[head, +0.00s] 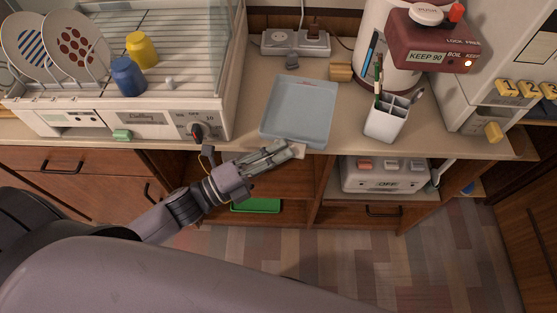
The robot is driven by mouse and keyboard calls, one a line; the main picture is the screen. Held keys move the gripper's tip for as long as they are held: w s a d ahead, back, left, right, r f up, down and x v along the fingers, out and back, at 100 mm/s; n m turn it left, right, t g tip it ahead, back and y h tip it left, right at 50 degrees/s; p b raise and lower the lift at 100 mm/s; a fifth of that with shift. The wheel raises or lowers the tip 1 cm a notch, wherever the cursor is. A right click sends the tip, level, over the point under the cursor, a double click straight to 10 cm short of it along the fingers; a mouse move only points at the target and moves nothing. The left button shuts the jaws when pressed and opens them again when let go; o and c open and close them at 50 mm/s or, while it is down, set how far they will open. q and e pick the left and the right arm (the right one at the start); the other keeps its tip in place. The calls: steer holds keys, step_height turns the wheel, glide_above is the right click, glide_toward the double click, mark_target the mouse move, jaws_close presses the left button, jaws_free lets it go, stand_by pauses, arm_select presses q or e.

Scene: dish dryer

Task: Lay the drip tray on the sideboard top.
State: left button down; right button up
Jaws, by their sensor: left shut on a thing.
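The drip tray (300,110) is a shallow, pale blue-grey rectangular tray. It lies on or just over the sideboard top (240,137), between the dish dryer and the white utensil holder. Its near edge is close to the front edge of the sideboard; I cannot tell whether it rests fully flat. My left gripper (283,151) reaches in from the left at the tray's near edge, with its fingers closed on the tray's near side. The exact contact is partly hidden by the fingers. My right gripper does not show.
The dish dryer (150,121) with plates and cups stands at the left. A power strip (296,43) lies behind the tray. A utensil holder (385,122) and a water boiler (392,70) stand at the right.

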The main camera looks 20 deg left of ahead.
arm_select(q)
steer(key=shift+f, duration=1.45)
steer(key=shift+f+b, duration=0.35)
steer(key=shift+b, duration=0.05)
steer(key=c, duration=1.5)
jaws_free()
steer(key=shift+c, duration=0.2)
steer(key=shift+r, duration=0.1)
steer(key=v, duration=1.2)
steer(key=shift+r+p, duration=0.2)
steer(key=shift+p, duration=0.1)
